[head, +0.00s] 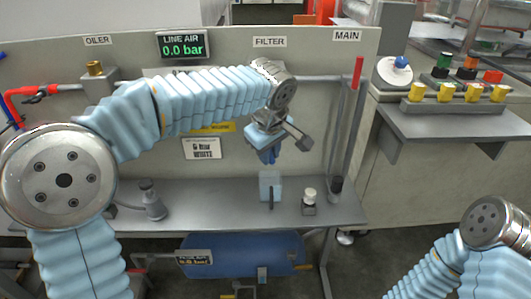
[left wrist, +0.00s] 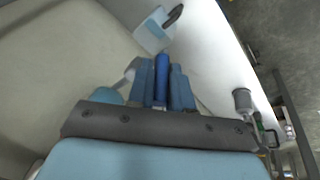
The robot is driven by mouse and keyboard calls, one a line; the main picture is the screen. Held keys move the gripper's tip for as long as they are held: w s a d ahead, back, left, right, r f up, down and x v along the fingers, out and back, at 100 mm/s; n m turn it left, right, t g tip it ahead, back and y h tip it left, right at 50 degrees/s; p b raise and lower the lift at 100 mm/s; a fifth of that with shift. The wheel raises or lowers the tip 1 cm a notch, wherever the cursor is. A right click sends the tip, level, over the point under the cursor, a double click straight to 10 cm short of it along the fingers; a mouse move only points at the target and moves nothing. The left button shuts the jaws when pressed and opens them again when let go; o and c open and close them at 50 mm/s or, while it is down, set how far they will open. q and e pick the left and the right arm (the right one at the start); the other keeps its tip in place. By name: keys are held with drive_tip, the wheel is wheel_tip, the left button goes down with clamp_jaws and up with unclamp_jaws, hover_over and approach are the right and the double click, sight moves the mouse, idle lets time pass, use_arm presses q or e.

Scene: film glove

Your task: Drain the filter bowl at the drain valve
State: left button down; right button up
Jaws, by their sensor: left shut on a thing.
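My left gripper (head: 268,157) is below the FILTER sign (head: 269,42) in the head view. In the left wrist view its blue fingers are shut on a dark blue cylindrical piece (left wrist: 162,78), which looks like the drain valve. The filter bowl is mostly hidden behind my gripper; a light blue rounded part beside the fingers (left wrist: 108,95) may be the bowl. My right gripper is out of view.
The LINE AIR display (head: 183,45) reads 0.0 bar. A red lever (head: 358,74) stands upright under the MAIN sign. A grey can (head: 152,203) and a white-capped bottle (head: 309,200) stand on the shelf (head: 230,214). A blue tank (head: 240,256) is beneath.

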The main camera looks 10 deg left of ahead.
use_arm(q)
drive_tip(key=shift+d+f+g+y, duration=0.15)
drive_tip(key=shift+d+g+y, duration=0.3)
drive_tip(key=shift+y, duration=0.55)
drive_tip(key=shift+f, duration=0.1)
drive_tip(key=c, duration=1.4)
unclamp_jaws()
drive_tip(key=shift+d, duration=0.1)
drive_tip(key=shift+r, duration=0.35)
drive_tip(key=v, duration=1.3)
drive_tip(key=shift+s+d+r, duration=0.1)
drive_tip(key=shift+s+d, duration=0.05)
drive_tip(key=shift+d, duration=0.05)
